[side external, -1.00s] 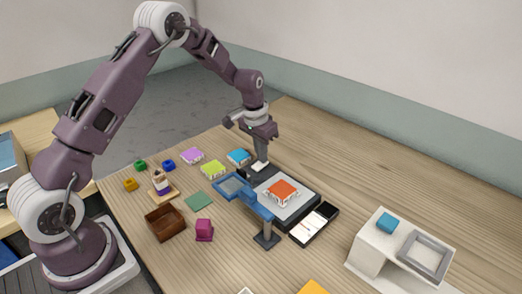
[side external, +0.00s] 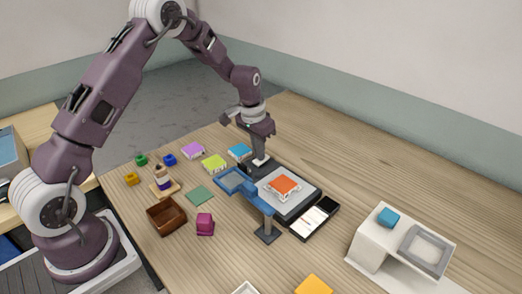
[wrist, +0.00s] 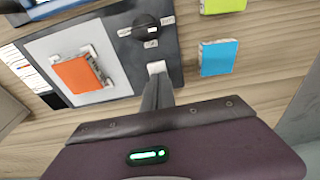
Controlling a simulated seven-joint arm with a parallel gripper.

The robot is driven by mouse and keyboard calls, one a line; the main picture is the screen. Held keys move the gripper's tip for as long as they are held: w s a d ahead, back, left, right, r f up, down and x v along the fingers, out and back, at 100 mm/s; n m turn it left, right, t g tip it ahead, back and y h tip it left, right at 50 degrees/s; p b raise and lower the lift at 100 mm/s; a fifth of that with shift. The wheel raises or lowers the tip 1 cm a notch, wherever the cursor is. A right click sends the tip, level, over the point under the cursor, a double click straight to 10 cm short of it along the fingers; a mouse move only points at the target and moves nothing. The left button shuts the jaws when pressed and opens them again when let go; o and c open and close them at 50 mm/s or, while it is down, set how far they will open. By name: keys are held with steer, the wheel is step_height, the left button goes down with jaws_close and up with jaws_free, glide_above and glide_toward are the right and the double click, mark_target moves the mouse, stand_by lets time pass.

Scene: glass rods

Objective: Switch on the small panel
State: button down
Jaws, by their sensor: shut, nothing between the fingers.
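The small panel is the dark strip (wrist: 170,45) at the end of a dark unit. In the wrist view it carries a black round knob (wrist: 147,24), small white labels and a pale switch piece (wrist: 157,67). A grey plate (wrist: 45,50) with an orange block (wrist: 76,75) on it lies beside the strip on the same unit. My gripper (wrist: 157,82) is shut and empty, pointing down at the pale switch piece. In the side view my gripper (side external: 259,155) is at the strip's far end; whether the tips touch the switch I cannot tell.
A blue stand (side external: 246,191) rises in front of the unit, with a white-screened phone-like device (side external: 315,217) beside it. Blue (side external: 240,152), lime (side external: 214,164) and purple blocks (side external: 192,150) lie left of my gripper. The table's right back is clear.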

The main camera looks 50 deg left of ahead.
steer(key=shift+r, duration=0.15)
step_height(320, 180, up, 14)
steer(key=s, duration=0.2)
steer(key=shift+f, duration=0.2)
steer(key=shift+w+r, duration=0.1)
steer(key=shift+w, duration=0.55)
steer(key=f, duration=0.4)
steer(key=w+f, duration=0.1)
steer(key=f, duration=0.4)
steer(key=w+f, duration=0.1)
steer(key=f, duration=0.4)
steer(key=shift+w, duration=0.1)
